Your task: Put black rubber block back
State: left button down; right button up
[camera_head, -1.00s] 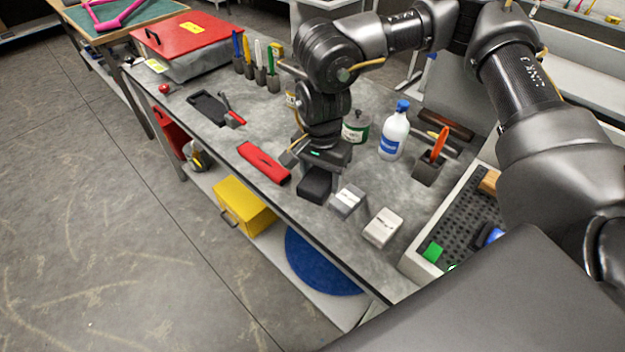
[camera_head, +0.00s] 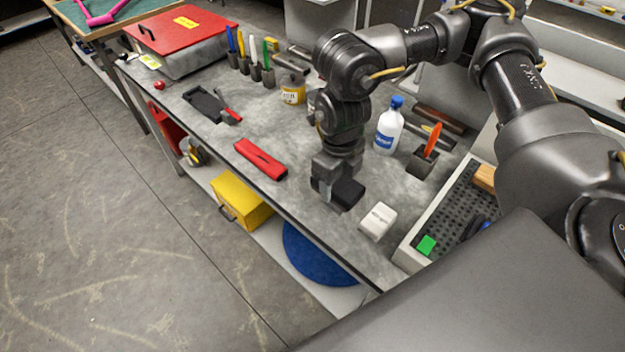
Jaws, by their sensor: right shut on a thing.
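My right gripper (camera_head: 335,182), at the end of my arm, points down over the front part of the grey workbench. It is shut on the black rubber block (camera_head: 349,194), which shows on the right side of the jaws. Whether the block touches the bench or hangs just above it, I cannot tell. A white block (camera_head: 378,221) lies on the bench to the right of the held block. The small grey block seen earlier between them is now hidden. My left gripper is out of view.
A tray with a dark perforated floor (camera_head: 447,212) stands at the right, holding a green block (camera_head: 427,245). A red tool (camera_head: 261,159) lies left of my gripper near the bench edge. A white-and-blue bottle (camera_head: 389,128) and a holder (camera_head: 421,164) stand behind.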

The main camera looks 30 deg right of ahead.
jog(key=w+f+p, duration=0.1)
jog(key=w+f, duration=0.2)
jog(key=w, duration=0.1)
jog(key=w+d+f, duration=0.1)
jog(key=w+f, duration=0.2)
jog(key=w, duration=0.1)
jog(key=w+f+p, duration=0.1)
jog(key=w+f, duration=0.2)
jog(key=w, duration=0.2)
jog(key=shift+d+p, duration=0.15)
jog(key=shift+p, duration=0.15)
jog(key=shift+w+f, duration=0.4)
jog(key=shift+f, duration=0.1)
notch_tip(320, 180, down, 3)
jog(key=shift+r+p, duration=0.1)
jog(key=shift+p, duration=0.25)
jog(key=shift+w, duration=0.1)
